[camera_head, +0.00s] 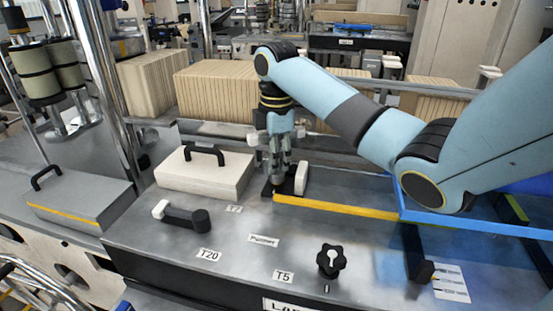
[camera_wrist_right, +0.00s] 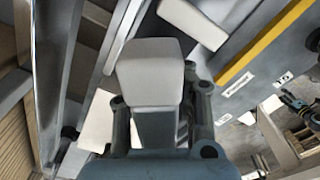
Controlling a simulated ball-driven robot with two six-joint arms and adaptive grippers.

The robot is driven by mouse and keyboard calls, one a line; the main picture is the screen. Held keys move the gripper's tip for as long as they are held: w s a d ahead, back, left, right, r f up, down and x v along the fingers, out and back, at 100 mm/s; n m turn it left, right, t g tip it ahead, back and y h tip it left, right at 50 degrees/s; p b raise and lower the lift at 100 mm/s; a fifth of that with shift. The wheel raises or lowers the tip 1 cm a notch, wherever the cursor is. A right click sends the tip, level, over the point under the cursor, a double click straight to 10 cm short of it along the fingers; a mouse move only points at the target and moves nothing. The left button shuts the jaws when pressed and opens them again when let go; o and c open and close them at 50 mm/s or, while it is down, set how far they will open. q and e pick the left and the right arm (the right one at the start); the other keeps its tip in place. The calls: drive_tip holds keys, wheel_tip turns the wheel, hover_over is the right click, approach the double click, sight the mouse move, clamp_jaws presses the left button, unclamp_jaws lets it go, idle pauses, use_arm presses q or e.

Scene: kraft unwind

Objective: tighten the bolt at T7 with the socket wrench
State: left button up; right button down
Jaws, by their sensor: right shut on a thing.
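The T7 label (camera_head: 234,209) is on the grey deck, left of and nearer than my right gripper (camera_head: 279,177). That gripper points down and is shut on a dark thing low over the deck. The fingers hide most of this thing, so I cannot tell whether it is the socket wrench. A white block (camera_head: 301,178) on a dark base is just right of the fingertips. No bolt is clearly visible at T7. In the right wrist view, my gripper parts fill the middle and hide the fingertips. My left gripper is not in view.
A black lever with a white end (camera_head: 185,215) lies near the T20 label (camera_head: 209,255). A black star knob (camera_head: 331,261) stands by T5. A white lidded box (camera_head: 204,173) with a black handle is behind. A yellow strip (camera_head: 335,207) runs right. The deck's front middle is clear.

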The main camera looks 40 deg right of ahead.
drive_tip(key=shift+m, duration=2.3)
